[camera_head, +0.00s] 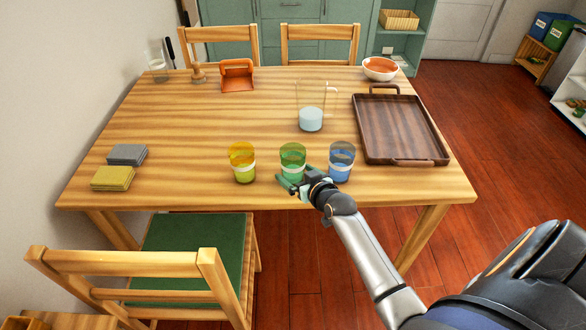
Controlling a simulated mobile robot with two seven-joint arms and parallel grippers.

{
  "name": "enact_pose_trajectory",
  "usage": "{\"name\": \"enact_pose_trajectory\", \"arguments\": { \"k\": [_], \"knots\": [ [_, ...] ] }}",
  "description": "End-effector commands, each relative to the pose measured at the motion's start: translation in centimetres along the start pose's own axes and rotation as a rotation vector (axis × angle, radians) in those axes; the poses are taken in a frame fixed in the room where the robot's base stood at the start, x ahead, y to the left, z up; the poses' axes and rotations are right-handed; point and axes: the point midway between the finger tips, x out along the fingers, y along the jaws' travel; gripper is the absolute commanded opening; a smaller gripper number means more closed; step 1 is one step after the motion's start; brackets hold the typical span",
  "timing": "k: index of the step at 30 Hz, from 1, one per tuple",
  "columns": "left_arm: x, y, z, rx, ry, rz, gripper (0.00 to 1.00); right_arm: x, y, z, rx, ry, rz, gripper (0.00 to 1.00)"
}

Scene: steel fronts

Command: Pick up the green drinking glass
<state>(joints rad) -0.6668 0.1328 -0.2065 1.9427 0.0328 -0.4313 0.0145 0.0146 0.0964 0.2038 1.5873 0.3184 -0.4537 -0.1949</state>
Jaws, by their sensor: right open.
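The green drinking glass (292,156) stands upright near the front edge of the wooden table (220,118), between a yellow glass (242,161) and a blue glass (341,160). My right gripper (288,184) is open at the lower part of the green glass, on its near side. From this view I cannot tell whether the fingers touch the glass or sit around it. The gripper hides part of the glass's base. My left gripper is not in view.
A dark wooden tray (398,128) lies at the right, with a clear pitcher (311,106) left of it. A green-seated chair (190,250) stands in front.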

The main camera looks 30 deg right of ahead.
Motion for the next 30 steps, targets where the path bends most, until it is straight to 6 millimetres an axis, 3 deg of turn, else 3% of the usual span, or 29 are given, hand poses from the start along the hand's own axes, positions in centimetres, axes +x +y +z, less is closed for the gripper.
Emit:
{"name": "enact_pose_trajectory", "arguments": {
  "k": [4,12,30],
  "knots": [
    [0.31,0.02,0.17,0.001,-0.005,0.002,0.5,1.25,0.04,0.13,0.0,-0.001,0.001,1.0],
    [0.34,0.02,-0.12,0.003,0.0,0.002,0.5,1.36,0.05,0.06,0.0,-0.001,0.001,0.99],
    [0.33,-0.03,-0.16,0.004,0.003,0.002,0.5,1.33,0.07,0.09,0.0,-0.001,0.001,0.31]
  ]
}}
